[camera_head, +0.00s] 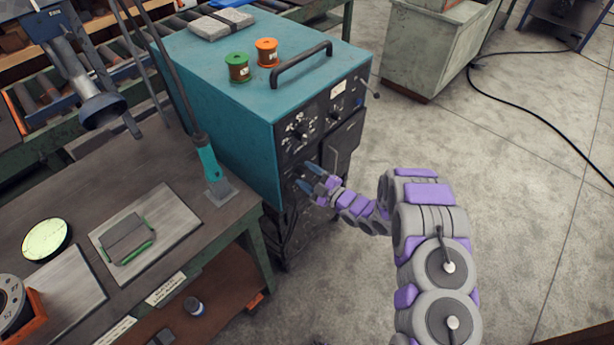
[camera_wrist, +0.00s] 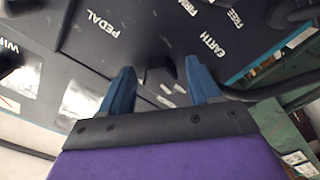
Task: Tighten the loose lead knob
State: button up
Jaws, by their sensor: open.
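The teal machine (camera_head: 215,75) stands at the end of the workbench, with a dark front panel (camera_head: 300,132) carrying knobs. My gripper (camera_head: 310,178) is at the lower part of this panel, its blue fingers pointing at it. In the wrist view my gripper (camera_wrist: 159,66) is open, with a finger on each side of a small dark knob-like part (camera_wrist: 162,78) below the panel's lettering. This part looks dark on dark, and I cannot tell whether the fingers touch it. The panel reads PEDAL, EARTH, FIRM and FREE. In the head view my gripper hides this spot.
A black cable (camera_wrist: 285,95) runs close to the right finger in the wrist view. Green (camera_head: 237,68) and orange (camera_head: 267,52) spools stand on the machine. The floor (camera_head: 530,190) at right is mostly clear.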

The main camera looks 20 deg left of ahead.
jog(key=shift+w+a, duration=0.1)
jog(key=shift+a, duration=0.1)
jog(key=c, duration=1)
jog(key=shift+c, duration=0.2)
